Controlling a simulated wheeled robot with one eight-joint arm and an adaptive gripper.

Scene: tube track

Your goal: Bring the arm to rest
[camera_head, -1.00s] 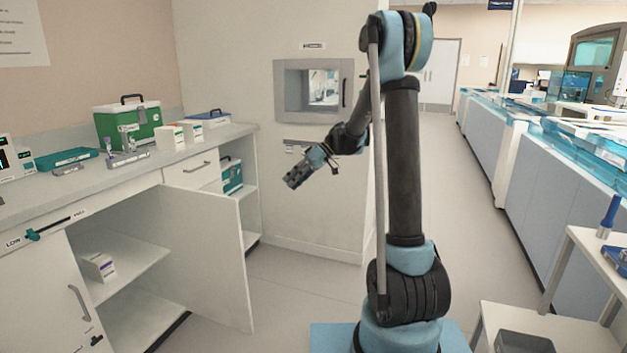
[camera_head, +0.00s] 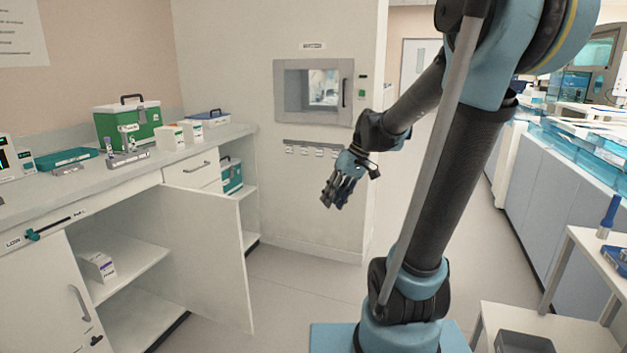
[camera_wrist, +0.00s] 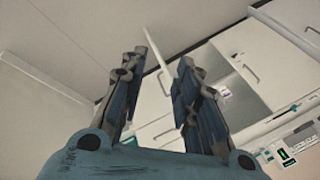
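My gripper (camera_head: 338,193) hangs in free air in the head view, right of the open cabinet door and in front of the wall with the pass-through window. Its fingers point down and to the left. In the wrist view my gripper (camera_wrist: 160,75) has its two fingers apart, with nothing between them. The arm is bent, with its upper links leaning right and toward the camera in the head view. The gripper touches nothing that I can see.
A cabinet door (camera_head: 205,255) stands open at left below the counter (camera_head: 75,185). A green case (camera_head: 130,125) and white boxes are on the counter. A pass-through window (camera_head: 313,92) is in the wall. A white cart (camera_head: 590,270) stands at right. The floor between is clear.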

